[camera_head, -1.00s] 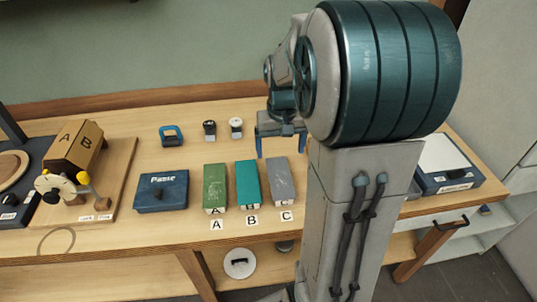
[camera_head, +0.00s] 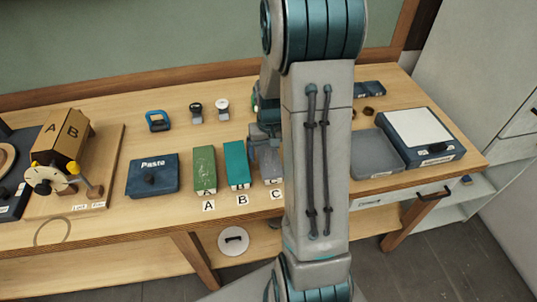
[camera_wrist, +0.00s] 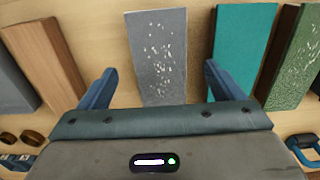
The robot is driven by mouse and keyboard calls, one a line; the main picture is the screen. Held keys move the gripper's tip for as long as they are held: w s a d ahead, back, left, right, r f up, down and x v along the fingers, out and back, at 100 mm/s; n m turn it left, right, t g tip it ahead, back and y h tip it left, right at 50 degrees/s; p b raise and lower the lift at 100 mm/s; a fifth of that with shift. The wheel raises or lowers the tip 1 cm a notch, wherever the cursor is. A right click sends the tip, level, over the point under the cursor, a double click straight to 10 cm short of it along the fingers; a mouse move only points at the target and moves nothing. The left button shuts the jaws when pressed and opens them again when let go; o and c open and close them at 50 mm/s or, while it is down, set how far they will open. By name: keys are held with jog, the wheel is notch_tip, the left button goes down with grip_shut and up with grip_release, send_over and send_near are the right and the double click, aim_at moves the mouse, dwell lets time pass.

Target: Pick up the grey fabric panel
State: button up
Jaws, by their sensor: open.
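The grey fabric panel (camera_wrist: 157,55) is a flat, speckled grey slab lying on the table, above label C. In the head view the grey panel (camera_head: 269,164) is partly hidden behind my arm. My gripper (camera_wrist: 164,82) is open and empty, with one blue finger on each side of the near part of the panel in the wrist view. A gap shows between the panel and each finger. In the head view my gripper (camera_head: 265,140) is mostly hidden by my arm; its height above the panel is hard to tell.
A teal panel (camera_wrist: 243,45) and a green panel (camera_wrist: 297,62) lie to the right in the wrist view. A brown wooden block (camera_wrist: 42,60) lies to the left. The Paste box (camera_head: 152,174) and a grey tray (camera_head: 376,153) flank the row in the head view.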

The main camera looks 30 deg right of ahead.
aim_at(270, 164)
jog(key=shift+f, duration=1.45)
jog(key=c, duration=1.1)
jog(key=shift+o, duration=0.2)
jog(key=shift+r, duration=0.15)
